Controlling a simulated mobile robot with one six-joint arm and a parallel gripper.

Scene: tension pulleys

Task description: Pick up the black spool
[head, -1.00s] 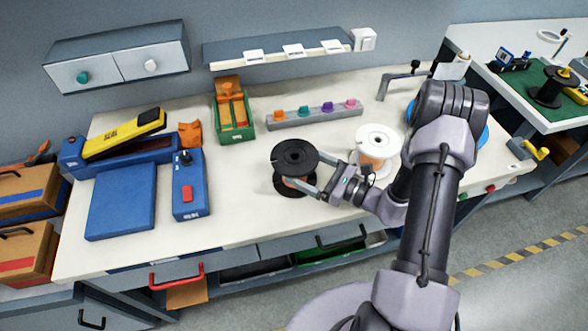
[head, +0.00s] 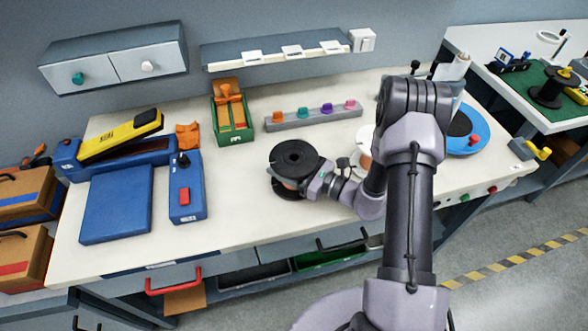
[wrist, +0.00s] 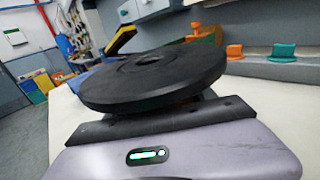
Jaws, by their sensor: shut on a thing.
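The black spool (head: 295,158) stands upright on the white bench, with copper-coloured winding between its flanges. In the wrist view its black top flange (wrist: 150,78) fills the middle, just beyond my gripper body. My gripper (head: 303,184) is at the spool's front right side, shut on the middle of the spool below the top flange. The fingertips are mostly hidden under the flange. The spool's lower flange appears to be at the bench surface; I cannot tell any gap.
A white spool (head: 363,148) stands just right, partly hidden by my arm. A blue control box (head: 187,187) with a red button lies left. Bare bench (head: 235,205) lies between box and spool.

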